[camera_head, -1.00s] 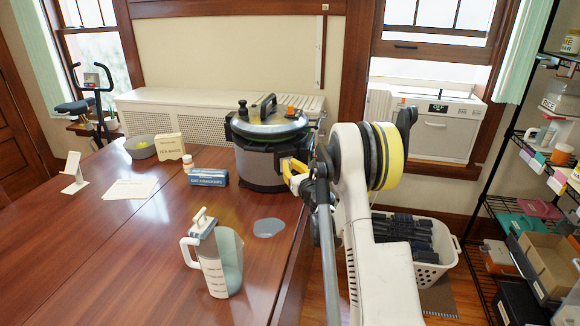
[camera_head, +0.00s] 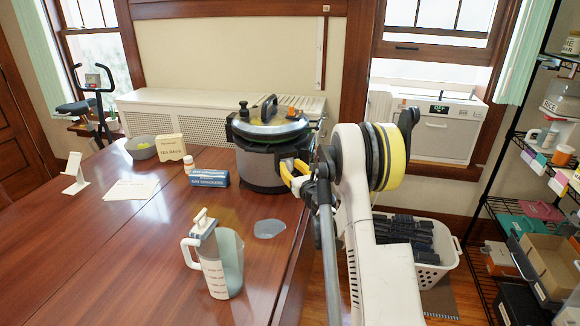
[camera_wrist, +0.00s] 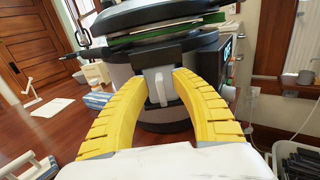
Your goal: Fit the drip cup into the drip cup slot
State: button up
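The multicooker (camera_head: 272,168) is a grey and black pot with a domed lid, at the table's right end. In the wrist view a dark block (camera_wrist: 155,57) juts from its side, below the rim. A small pale drip cup (camera_wrist: 158,90) stands upright just under that block. My gripper's yellow fingers (camera_wrist: 160,92) curve in on both sides of the cup and seem to press on it. In the head view my gripper (camera_head: 292,174) is at the cooker's right side, and the cup is hidden. Whether the cup is seated in the slot I cannot tell.
A measuring pitcher (camera_head: 218,265) and a grey disc (camera_head: 269,229) are on the table (camera_head: 120,250) in front. A blue box (camera_head: 208,179), a tea bag box (camera_head: 170,147) and a bowl (camera_head: 141,150) are left of the cooker. A laundry basket (camera_head: 428,275) is on the floor at right.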

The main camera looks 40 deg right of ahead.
jog(key=v, duration=1.1)
jog(key=shift+s, duration=0.3)
jog(key=shift+a, duration=0.1)
jog(key=a+r+m+h, duration=0.3)
jog(key=r+m, duration=0.8)
jog(key=r, duration=0.1)
jog(key=s+a+r+m+g, duration=0.3)
jog(key=s+a+m, duration=0.25)
jog(key=m, duration=0.35)
jog(key=s+a+f+m+g+y, duration=0.3)
jog(key=s+a+m, duration=0.3)
jog(key=s+a, duration=0.4)
jog(key=s+a+f+m+g+y, duration=0.4)
jog(key=s+a+f+m, duration=0.2)
jog(key=s+a, duration=0.5)
jog(key=a+m, duration=0.1)
jog(key=a, duration=0.1)
jog(key=shift+s+a+g, duration=0.3)
jog(key=shift+s+a, duration=0.05)
jog(key=shift+a, duration=0.05)
